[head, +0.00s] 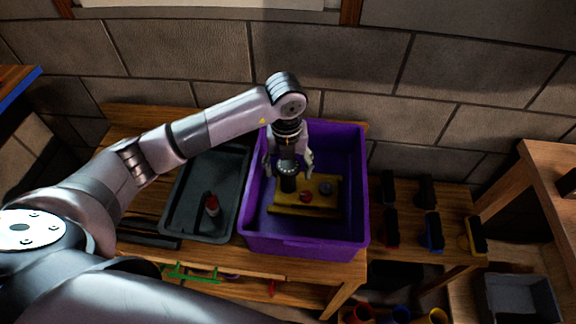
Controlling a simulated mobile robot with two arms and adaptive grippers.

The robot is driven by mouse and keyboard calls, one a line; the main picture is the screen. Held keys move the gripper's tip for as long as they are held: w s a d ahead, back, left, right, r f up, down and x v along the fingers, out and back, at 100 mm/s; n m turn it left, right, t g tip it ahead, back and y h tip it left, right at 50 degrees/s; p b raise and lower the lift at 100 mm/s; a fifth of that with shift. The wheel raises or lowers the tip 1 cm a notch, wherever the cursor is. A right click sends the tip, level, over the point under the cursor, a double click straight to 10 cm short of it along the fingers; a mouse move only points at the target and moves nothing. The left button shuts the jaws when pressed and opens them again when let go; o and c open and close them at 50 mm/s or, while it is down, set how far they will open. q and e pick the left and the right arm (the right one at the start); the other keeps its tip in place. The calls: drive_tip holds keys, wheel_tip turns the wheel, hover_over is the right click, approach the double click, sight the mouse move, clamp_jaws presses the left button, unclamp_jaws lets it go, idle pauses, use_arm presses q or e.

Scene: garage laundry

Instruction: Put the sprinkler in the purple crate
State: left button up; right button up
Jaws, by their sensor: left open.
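The purple crate (305,246) stands on the wooden bench, right of a dark tray. A yellow, flat, frame-like thing with a red round part and a bluish round part lies on the crate's floor; I take it to be the sprinkler (318,190). My left gripper (289,172) points down into the crate, above the yellow thing's left part. Its fingers are spread, with a dark cylindrical shape between or below them. I cannot tell whether that shape belongs to the yellow thing. The gripper hides part of the yellow thing. My right gripper is not in view.
The dark tray (182,222) holds a small red-topped bottle (212,206). Several dark, coloured-edged items (432,231) lie on the bench right of the crate. A grey bin (522,300) is at the lower right. A block wall (330,60) rises behind the bench.

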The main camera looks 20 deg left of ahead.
use_arm(q)
drive_tip(key=shift+r, duration=0.3)
drive_tip(key=shift+w+r, duration=0.1)
drive_tip(key=shift+r, duration=0.25)
wheel_tip(320, 180, up, 10)
drive_tip(key=shift+a+f+b, duration=0.1)
drive_tip(key=shift+b, duration=1.05)
drive_tip(key=shift+r, duration=0.6)
